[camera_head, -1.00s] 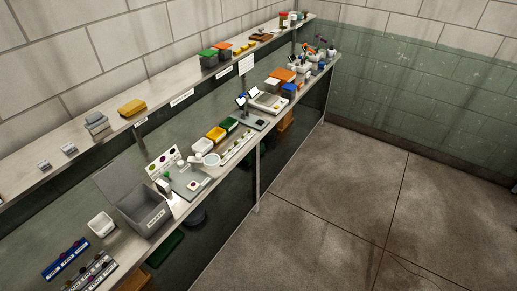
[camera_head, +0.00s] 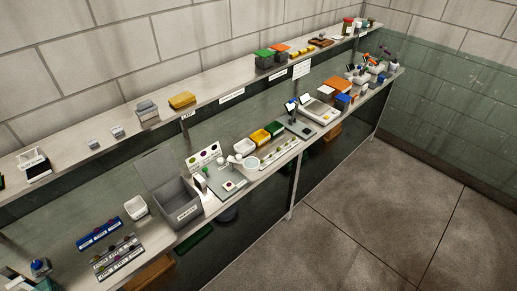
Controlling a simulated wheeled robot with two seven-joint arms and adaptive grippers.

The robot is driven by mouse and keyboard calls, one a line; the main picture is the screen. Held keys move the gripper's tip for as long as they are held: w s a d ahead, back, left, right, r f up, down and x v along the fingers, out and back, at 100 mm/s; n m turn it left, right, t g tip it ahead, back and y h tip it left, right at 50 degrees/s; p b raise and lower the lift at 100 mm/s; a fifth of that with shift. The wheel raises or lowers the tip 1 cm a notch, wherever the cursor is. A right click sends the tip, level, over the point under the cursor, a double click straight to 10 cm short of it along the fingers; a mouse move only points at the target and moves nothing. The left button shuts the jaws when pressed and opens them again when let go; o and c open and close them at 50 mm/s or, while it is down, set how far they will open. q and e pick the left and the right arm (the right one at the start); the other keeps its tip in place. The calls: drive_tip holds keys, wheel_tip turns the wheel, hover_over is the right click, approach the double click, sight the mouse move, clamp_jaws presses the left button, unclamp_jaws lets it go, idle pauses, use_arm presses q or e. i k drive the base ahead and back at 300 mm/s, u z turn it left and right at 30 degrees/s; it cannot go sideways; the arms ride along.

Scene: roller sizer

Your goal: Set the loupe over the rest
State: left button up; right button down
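What looks like the loupe, a white ring with a pale round lens (camera_head: 250,164), is on the lower bench near its front edge, with a white arm or fitting at its left. Beside it lies a flat grey-green board (camera_head: 226,181) with a small white-and-red piece on it. I cannot tell which part here is the rest; the details are too small. Neither of my grippers is in view.
A grey open bin (camera_head: 176,203) with a raised lid stands left of the board. A white tray (camera_head: 245,147) and a yellow tray (camera_head: 260,137) stand behind the lens. A blue rack (camera_head: 100,233) lies at the near left. The floor (camera_head: 330,235) is clear.

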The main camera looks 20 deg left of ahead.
sight(251, 164)
drive_tip(key=i, duration=1)
drive_tip(key=u, duration=2.25)
